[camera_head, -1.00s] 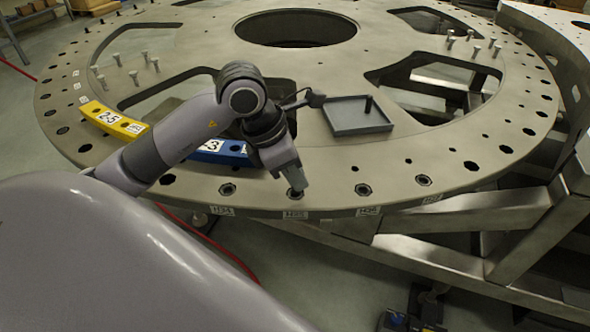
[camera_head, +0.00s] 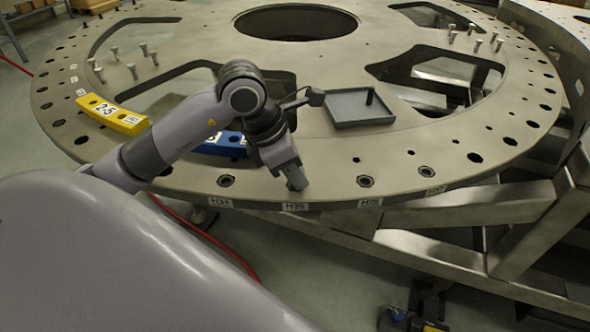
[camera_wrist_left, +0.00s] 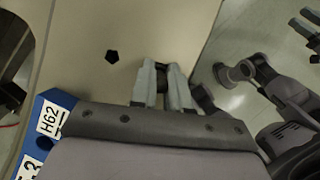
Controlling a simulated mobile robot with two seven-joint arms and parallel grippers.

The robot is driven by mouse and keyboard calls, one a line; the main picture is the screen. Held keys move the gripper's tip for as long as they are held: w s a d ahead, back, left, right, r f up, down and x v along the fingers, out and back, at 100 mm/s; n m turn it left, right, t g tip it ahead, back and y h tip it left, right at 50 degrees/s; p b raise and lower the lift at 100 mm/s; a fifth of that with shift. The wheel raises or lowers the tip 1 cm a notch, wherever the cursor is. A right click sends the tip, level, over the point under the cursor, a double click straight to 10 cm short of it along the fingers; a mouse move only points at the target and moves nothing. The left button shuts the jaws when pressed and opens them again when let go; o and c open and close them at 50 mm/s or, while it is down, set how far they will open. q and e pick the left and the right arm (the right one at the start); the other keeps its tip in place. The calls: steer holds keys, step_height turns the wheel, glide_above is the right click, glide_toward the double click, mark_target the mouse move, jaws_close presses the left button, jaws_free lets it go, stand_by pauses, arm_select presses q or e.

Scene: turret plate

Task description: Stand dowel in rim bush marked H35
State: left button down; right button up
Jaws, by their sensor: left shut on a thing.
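My left gripper (camera_head: 297,184) is over the front rim of the turret plate, directly behind the label H35 (camera_head: 295,206). The gripper hides the bush there. In the left wrist view its two fingers (camera_wrist_left: 163,88) are closed on a dark dowel (camera_wrist_left: 160,69), of which only a small part shows between them. I cannot tell whether the dowel's lower end is in the bush.
A grey tray (camera_head: 340,119) on the plate holds a dark upright peg (camera_head: 370,96). Open bushes (camera_head: 227,181) and (camera_head: 365,181) flank the gripper. Several bolts stand farther back.

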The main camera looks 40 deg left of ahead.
arm_select(q)
steer(key=c, duration=1.1)
jaws_free()
steer(key=shift+s+f, duration=0.1)
steer(key=shift+f, duration=0.1)
steer(key=shift+o, duration=0.3)
steer(key=shift+f, duration=0.1)
steer(key=shift+s+d, duration=0.1)
steer(key=v, duration=0.7)
steer(key=shift+w+a+r, duration=0.2)
steer(key=shift+r, duration=0.2)
